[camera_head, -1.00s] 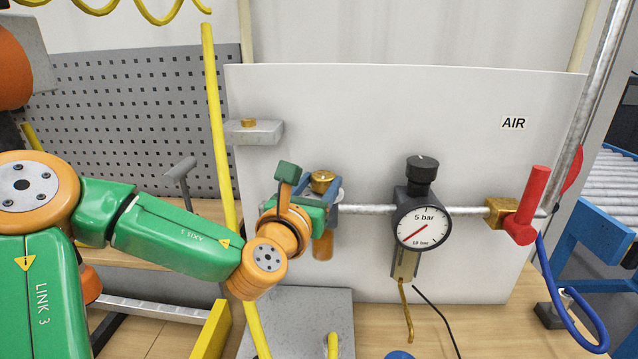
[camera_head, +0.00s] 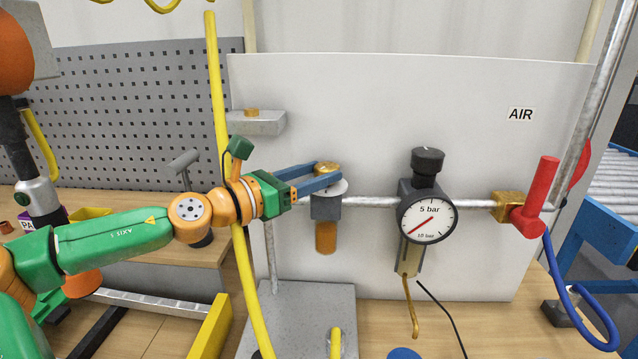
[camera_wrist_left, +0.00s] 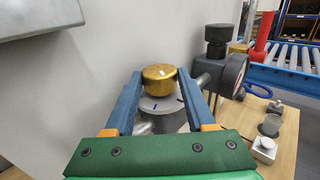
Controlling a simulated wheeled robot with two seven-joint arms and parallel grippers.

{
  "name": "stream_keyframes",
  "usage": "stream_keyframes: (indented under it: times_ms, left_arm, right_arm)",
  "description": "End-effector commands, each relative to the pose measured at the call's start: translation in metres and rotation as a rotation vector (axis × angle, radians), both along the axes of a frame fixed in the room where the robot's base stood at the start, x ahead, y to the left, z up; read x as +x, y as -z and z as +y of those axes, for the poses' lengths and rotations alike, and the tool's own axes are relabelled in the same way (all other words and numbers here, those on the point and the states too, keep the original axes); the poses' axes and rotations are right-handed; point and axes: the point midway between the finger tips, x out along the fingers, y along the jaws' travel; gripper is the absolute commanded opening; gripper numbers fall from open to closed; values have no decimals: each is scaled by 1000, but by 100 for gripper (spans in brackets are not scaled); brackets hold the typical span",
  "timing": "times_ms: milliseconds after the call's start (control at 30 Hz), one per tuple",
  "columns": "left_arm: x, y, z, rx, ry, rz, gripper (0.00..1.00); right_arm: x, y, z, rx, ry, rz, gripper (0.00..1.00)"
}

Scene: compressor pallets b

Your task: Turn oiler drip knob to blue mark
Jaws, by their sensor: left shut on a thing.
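The oiler (camera_head: 326,208) hangs on the pipe at the left of the white panel, with an amber bowl (camera_head: 326,238) below. Its brass drip knob (camera_head: 327,166) sits on top over a pale disc (camera_head: 340,188). My left gripper (camera_head: 326,172) reaches in from the left, its blue fingers on both sides of the knob. In the left wrist view the knob (camera_wrist_left: 159,80) is between the fingers, with a white line on its top. The disc (camera_wrist_left: 158,104) shows a blue mark (camera_wrist_left: 155,107) at front and a dark mark at right. My right gripper is out of view.
A pressure gauge (camera_head: 427,219) with a black knob (camera_head: 427,161) and a red valve handle (camera_head: 538,200) stand to the right on the pipe. A grey block (camera_head: 257,123) is above left. A yellow hose (camera_head: 217,110) passes by my left wrist.

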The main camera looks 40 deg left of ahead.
Motion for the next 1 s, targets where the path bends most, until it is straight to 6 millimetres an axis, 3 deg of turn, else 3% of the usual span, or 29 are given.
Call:
stream_keyframes:
  times_ms: [33,167,600,1000]
  left_arm:
    - [1,2,3,-6,34,-11,0]
    - [2,-1,5,-7,151,-8,0]
    - [5,-8,9,-7,436,-6,0]
    - [6,-3,10,-4,517,-4,0]
  right_arm:
    - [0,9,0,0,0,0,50]
    - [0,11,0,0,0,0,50]
    - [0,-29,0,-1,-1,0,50]
    - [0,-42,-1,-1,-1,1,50]
